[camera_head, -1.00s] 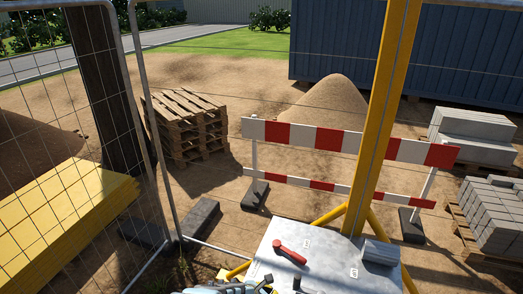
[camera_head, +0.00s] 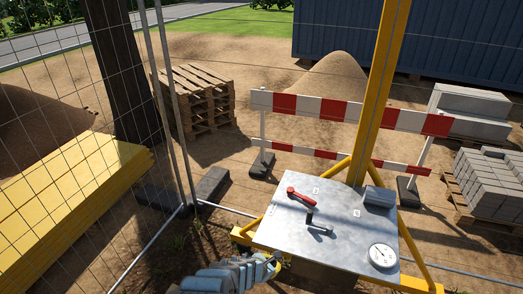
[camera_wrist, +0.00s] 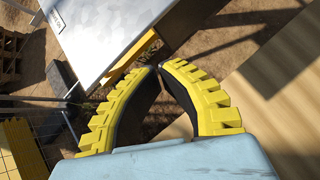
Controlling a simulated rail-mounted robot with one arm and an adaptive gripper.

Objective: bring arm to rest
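My gripper (camera_wrist: 159,67) has two curved yellow fingers with dark inner faces. Their tips meet in the wrist view, with nothing seen between them. In the head view my gripper (camera_head: 282,266) is partly seen at the end of my pale blue arm, just below the front left edge of a grey metal panel (camera_head: 345,220). The panel carries a red lever (camera_head: 300,195), a smaller dark and metal lever (camera_head: 316,227) and a round white gauge (camera_head: 383,255). In the wrist view the panel (camera_wrist: 115,30) lies beyond the fingers at upper left, apart from them.
A yellow post (camera_head: 376,90) rises behind the panel, with yellow frame bars around it. A mesh fence (camera_head: 165,90) stands at left. A red-and-white barrier (camera_head: 345,113), pallets (camera_head: 197,100) and paving blocks (camera_head: 490,183) stand beyond. Sandy ground lies between them.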

